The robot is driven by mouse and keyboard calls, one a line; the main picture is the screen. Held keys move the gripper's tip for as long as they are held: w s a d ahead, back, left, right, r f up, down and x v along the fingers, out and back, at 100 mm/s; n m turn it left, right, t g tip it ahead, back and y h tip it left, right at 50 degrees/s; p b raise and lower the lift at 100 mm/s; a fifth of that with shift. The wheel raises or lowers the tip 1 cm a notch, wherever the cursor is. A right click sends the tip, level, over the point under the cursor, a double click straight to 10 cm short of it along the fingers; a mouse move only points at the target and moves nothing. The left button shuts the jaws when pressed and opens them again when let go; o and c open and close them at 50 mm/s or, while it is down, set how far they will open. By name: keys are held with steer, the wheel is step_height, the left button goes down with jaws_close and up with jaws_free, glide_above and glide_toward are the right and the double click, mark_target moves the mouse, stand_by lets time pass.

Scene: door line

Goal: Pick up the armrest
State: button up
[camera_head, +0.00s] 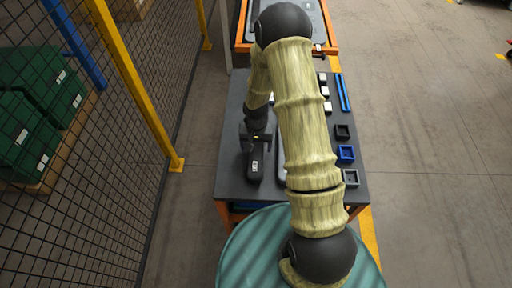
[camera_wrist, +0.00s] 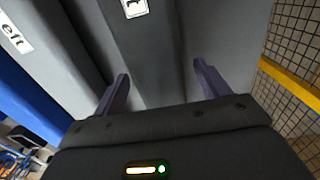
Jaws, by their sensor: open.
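A dark, long armrest (camera_head: 255,168) with a small white label lies on the dark table top, at its left side in the head view. In the wrist view the armrest (camera_wrist: 148,50) runs lengthwise between the two fingers, with its label at the top edge. My gripper (camera_head: 257,143) is over the armrest's far end, pointing down. In the wrist view my gripper (camera_wrist: 160,76) is open, one finger on each side of the armrest. I cannot tell whether either finger touches it. My arm hides part of the table.
A grey piece (camera_wrist: 50,45) with a label ending "eft" lies left of the armrest in the wrist view. Small trays (camera_head: 345,154), white blocks and a blue bar (camera_head: 343,92) line the table's right side. A mesh fence with a yellow post (camera_head: 140,90) stands at left.

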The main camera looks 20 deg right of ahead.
mark_target(256, 145)
steer(key=shift+f, duration=0.25)
stand_by(0.5)
steer(key=c, duration=1.2)
steer(key=shift+r, duration=0.2)
steer(key=shift+c, duration=0.2)
steer(key=shift+r, duration=0.2)
step_height(256, 145, up, 10)
steer(key=shift+f+b, duration=0.1)
steer(key=shift+b, duration=1.15)
